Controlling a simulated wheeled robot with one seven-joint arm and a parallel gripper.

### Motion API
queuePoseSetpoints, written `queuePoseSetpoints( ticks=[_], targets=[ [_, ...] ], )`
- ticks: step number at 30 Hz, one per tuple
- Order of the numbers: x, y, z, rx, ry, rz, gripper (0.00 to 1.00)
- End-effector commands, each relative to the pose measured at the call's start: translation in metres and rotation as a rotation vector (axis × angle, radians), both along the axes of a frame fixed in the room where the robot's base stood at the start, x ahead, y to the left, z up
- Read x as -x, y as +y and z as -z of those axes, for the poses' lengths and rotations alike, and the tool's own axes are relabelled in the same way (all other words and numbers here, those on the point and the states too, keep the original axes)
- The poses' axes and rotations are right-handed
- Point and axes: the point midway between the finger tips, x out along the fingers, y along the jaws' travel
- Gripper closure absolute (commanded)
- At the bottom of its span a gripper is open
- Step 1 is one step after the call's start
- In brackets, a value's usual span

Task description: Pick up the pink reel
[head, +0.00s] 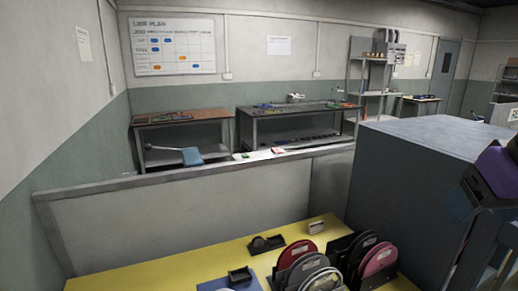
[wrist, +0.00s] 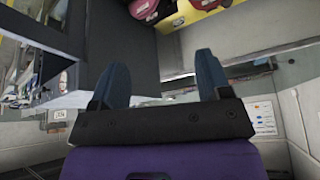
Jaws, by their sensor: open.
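The pink reel (head: 379,259) stands on edge in a dark rack at the right of the yellow table in the head view, beside a grey reel. My gripper (wrist: 162,80) is open in the wrist view, with its two blue fingers apart and nothing between them. In the head view, my purple wrist is at the right edge, to the right of the pink reel and away from it.
A red reel (head: 298,252) and grey reels stand in another rack, left of the pink one. A black tape dispenser (head: 266,244) and a small beige block (head: 317,227) lie on the yellow table (head: 180,268). A large dark cabinet (head: 415,175) stands between the table and my arm.

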Motion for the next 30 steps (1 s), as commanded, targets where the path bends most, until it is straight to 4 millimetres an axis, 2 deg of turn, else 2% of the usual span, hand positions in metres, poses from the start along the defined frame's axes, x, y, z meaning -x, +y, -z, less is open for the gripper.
queuePoseSetpoints(
  ticks=[1, 2, 3, 9, 13, 17, 22, 30],
  targets=[
    [0.004, 0.0, 0.0, 0.008, -0.005, -0.006, 0.36],
    [0.005, 0.0, 0.0, 0.011, -0.006, -0.009, 0.43],
    [0.006, 0.0, 0.0, 0.014, -0.007, -0.012, 0.46],
    [0.005, 0.0, 0.0, 0.012, -0.005, -0.012, 0.46],
    [-0.007, 0.0, 0.0, -0.013, 0.016, 0.015, 0.46],
    [-0.033, -0.003, 0.002, -0.067, 0.063, 0.08, 0.46],
    [-0.077, -0.008, 0.012, -0.147, 0.134, 0.194, 0.46],
    [-0.146, -0.021, 0.042, -0.246, 0.245, 0.39, 0.46]
  ],
)
